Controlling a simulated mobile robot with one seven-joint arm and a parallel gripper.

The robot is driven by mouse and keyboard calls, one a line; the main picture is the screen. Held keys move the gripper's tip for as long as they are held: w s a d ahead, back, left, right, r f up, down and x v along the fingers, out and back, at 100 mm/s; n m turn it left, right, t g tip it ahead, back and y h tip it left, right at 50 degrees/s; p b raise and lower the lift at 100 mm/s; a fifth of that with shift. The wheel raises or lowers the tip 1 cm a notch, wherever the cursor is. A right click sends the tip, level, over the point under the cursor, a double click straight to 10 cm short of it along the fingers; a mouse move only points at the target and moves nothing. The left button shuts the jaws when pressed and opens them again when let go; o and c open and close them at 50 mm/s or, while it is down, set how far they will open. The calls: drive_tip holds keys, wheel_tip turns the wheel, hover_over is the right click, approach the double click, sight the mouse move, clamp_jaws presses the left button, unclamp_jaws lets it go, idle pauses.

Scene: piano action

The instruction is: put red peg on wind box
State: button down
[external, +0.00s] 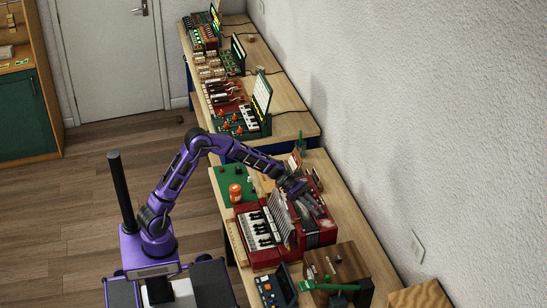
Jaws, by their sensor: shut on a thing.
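My purple arm reaches across the bench, and my gripper (313,205) is low over the red accordion-like instrument (318,239), at its back part. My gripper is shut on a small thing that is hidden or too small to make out. The instrument has a white and black keyboard (259,229) at its left and grey pleated bellows (280,215) in the middle. I cannot make out a red peg, nor tell for certain which part is the wind box. I cannot tell whether my gripper touches the instrument.
A green board (232,182) with an orange piece (235,193) lies left of the instrument. A wooden box (340,262) with green parts and a dark blue device (275,289) stand nearer the camera. More instruments line the benches behind. The wall (400,130) bounds the right side.

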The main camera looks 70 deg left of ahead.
drive_tip(key=m+g+h, duration=0.1)
drive_tip(key=m+g, duration=0.1)
hover_over(315, 257)
wheel_tip(315, 257, down, 11)
drive_tip(key=shift+r, duration=0.2)
drive_tip(key=shift+f+b, duration=0.35)
drive_tip(key=shift+f, duration=1.95)
